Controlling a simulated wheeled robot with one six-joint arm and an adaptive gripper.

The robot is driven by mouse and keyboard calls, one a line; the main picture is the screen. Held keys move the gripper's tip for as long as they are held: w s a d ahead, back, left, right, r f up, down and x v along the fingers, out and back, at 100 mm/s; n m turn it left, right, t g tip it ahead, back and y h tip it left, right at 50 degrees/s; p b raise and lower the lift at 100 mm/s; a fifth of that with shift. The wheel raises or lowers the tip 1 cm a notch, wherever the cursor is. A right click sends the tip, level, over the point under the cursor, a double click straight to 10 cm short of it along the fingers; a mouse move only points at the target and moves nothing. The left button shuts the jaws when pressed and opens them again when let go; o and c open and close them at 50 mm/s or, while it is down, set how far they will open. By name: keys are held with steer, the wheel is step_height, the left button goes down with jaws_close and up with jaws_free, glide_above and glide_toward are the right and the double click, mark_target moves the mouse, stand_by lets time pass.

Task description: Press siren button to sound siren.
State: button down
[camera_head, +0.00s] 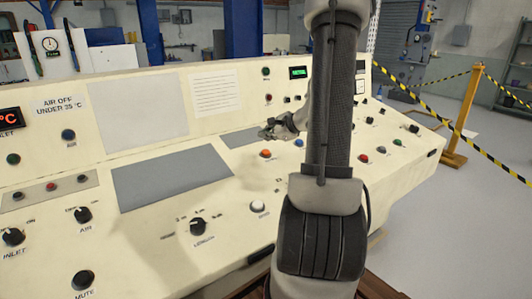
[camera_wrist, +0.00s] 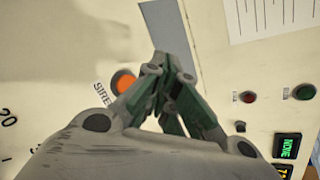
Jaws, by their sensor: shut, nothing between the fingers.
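The siren button is an orange round button (camera_wrist: 123,82) with a partly hidden label starting "SIRE" beside it in the wrist view. An orange button (camera_head: 266,153), apparently the same one, shows in the head view on the sloping cream console, left of my arm. My gripper (camera_wrist: 172,62) is shut and empty. In the wrist view its fingertips are right of and slightly above the button. In the head view my gripper (camera_head: 270,132) is just behind the button. I cannot tell its exact height above the panel. The button is partly covered by a finger in the wrist view.
Other controls stand around: a white button (camera_head: 258,206), a blue button (camera_head: 299,143), a red-orange button (camera_head: 363,158), and several black knobs. Red (camera_wrist: 249,97) and green (camera_wrist: 305,92) buttons and a lit display (camera_wrist: 287,146) are on the upright panel. A grey plate (camera_head: 170,178) lies left.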

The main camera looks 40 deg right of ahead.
mark_target(265, 154)
steer(key=shift+w+f, duration=0.2)
steer(key=shift+f, duration=0.7)
steer(key=shift+w+f, duration=0.2)
steer(key=shift+f, duration=0.65)
steer(key=shift+f, duration=0.15)
steer(key=shift+w+f, duration=0.1)
steer(key=shift+f, duration=0.15)
steer(key=shift+w+f, duration=0.1)
steer(key=shift+f, duration=0.35)
stand_by(0.6)
steer(key=shift+r, duration=0.15)
stand_by(0.3)
steer(key=shift+s+r, duration=0.2)
steer(key=shift+r, duration=0.5)
steer(key=shift+s+r, duration=0.2)
steer(key=shift+r, duration=0.6)
steer(key=shift+s+r, duration=0.2)
steer(key=shift+r, duration=0.65)
steer(key=shift+s+r, duration=0.2)
steer(key=shift+r, duration=0.6)
steer(key=shift+a, duration=0.1)
